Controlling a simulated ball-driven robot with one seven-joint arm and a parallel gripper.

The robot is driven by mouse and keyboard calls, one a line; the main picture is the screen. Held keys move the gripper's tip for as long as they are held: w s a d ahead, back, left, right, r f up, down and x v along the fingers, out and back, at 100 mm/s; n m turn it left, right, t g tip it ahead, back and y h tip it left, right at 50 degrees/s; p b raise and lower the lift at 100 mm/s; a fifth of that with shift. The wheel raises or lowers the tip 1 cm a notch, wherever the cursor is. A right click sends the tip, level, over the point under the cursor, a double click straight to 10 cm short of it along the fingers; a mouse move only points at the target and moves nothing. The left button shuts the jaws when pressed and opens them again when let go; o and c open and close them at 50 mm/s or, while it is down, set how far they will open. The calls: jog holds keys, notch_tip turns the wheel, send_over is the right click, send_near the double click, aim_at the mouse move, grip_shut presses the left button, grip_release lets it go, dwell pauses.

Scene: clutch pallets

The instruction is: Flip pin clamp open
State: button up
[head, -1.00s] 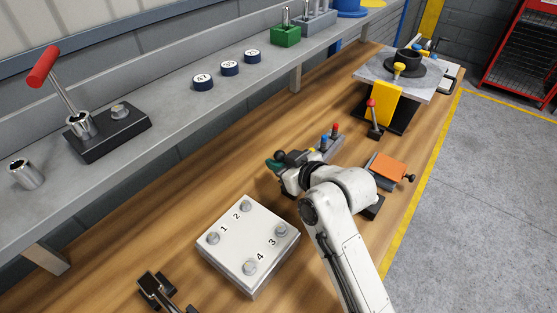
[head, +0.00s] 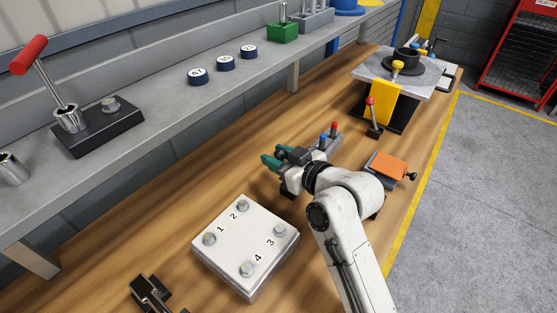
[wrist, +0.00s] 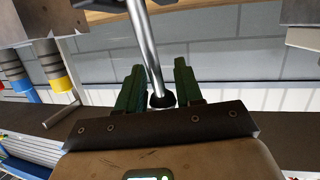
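My gripper (head: 276,158) is over the bench in the head view, with two green fingertips spread apart. In the wrist view the green fingers (wrist: 158,92) are open. A bright metal rod with a black rounded tip (wrist: 152,50) shows between them, seemingly a clamp handle; I cannot tell whether either finger touches it. In the head view this rod does not show clearly. A black toggle-type clamp (head: 150,290) stands at the bottom left, partly cut off. A red-knobbed lever (head: 372,115) stands beyond my arm. Which one is the pin clamp is not clear.
A white plate with numbered bolts (head: 245,247) lies left of my arm. A block with blue and red pins (head: 325,146) stands just behind my gripper. An orange-topped fixture (head: 386,166) is to the right. The shelf (head: 170,110) runs along the left.

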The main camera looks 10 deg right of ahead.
jog(key=shift+d+f, duration=0.1)
jog(key=shift+f, duration=0.1)
jog(key=shift+s+d, duration=0.1)
jog(key=shift+s, duration=0.1)
jog(key=b+v, duration=0.1)
jog(key=v, duration=0.9)
jog(key=shift+r, duration=0.2)
jog(key=shift+s, duration=0.15)
